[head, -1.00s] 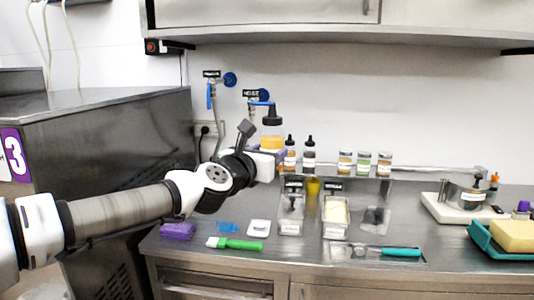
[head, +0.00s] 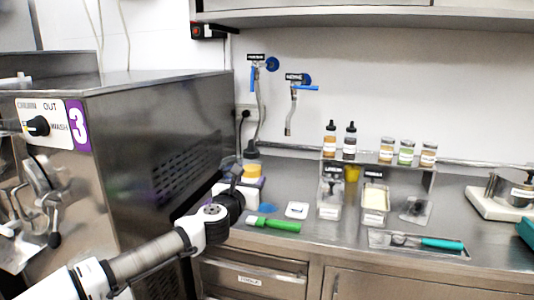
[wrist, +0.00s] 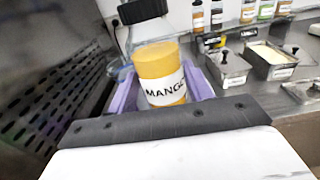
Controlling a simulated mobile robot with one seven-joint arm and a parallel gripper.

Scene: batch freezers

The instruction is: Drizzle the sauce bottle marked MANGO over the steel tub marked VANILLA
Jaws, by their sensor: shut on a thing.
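The sauce bottle (head: 251,171) is clear with yellow sauce and a black cap; its label reads MANGO in the wrist view (wrist: 162,78). My gripper (head: 248,182) is shut on it, with purple finger pads on both sides (wrist: 200,85). The bottle is close to upright, near the counter's left end beside the freezer. Two steel tubs stand to the right on the counter: a left tub (head: 329,212) and a right tub (head: 374,217) with pale cream contents. They also show in the wrist view (wrist: 232,78). Their labels are too small to read.
The batch freezer (head: 160,150) rises close at the left. Several bottles and jars (head: 385,150) stand on the shelf behind. A teal-handled scoop (head: 442,244) lies right.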

